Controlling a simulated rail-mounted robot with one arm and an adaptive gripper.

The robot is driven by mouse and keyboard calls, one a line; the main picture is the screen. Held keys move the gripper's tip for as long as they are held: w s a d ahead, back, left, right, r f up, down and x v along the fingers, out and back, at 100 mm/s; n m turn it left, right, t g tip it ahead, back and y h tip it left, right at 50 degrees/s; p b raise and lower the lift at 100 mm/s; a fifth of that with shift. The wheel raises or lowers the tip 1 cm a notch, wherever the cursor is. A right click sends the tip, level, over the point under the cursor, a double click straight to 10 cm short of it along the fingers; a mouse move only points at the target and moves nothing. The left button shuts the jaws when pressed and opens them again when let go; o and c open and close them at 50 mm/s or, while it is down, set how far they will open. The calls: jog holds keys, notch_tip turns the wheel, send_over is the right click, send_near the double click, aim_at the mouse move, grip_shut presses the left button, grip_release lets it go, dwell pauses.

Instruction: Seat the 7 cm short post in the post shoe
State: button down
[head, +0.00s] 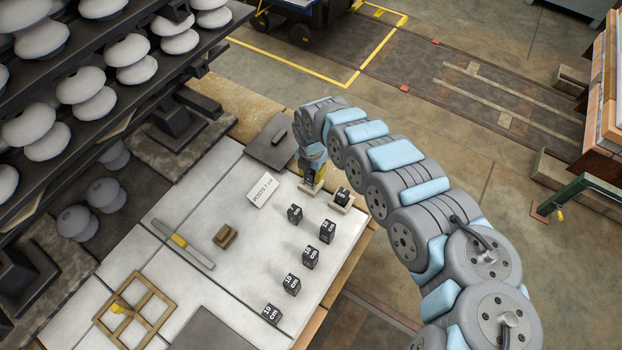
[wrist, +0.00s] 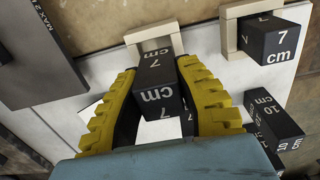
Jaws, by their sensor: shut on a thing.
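My gripper (head: 313,172) has yellow ribbed fingers, which show on both sides of a dark post in the wrist view (wrist: 165,105). It is shut on this 7 cm short post (wrist: 156,82), whose "7 cm" label faces the camera. A pale post shoe (wrist: 150,45) shows around the post's far end; I cannot tell how deep the post sits in it. In the head view my gripper mostly hides this post and shoe. A second pale shoe (wrist: 232,22) beside it holds another 7 cm post (wrist: 272,40), also seen in the head view (head: 342,195).
Several 10 cm posts (head: 311,256) stand on the white bench top (head: 262,262). A white card (head: 262,190), a dark plate (head: 271,142), a brown block (head: 225,236) and a wooden grid (head: 150,318) lie there too. Insulator racks (head: 75,85) stand left.

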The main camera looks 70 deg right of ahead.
aim_at(311, 179)
jog(key=shift+w+d+f, duration=0.15)
jog(key=shift+w+f, duration=0.1)
jog(key=shift+f, duration=0.45)
jog(key=shift+s+f+b, duration=0.1)
jog(key=shift+f+b, duration=0.25)
jog(key=shift+f, duration=0.7)
jog(key=shift+f, duration=0.15)
jog(key=c, duration=0.8)
grip_release()
jog(key=shift+c, duration=0.2)
notch_tip(311, 179, up, 12)
jog(key=shift+r+p, duration=0.15)
jog(key=shift+p, duration=0.9)
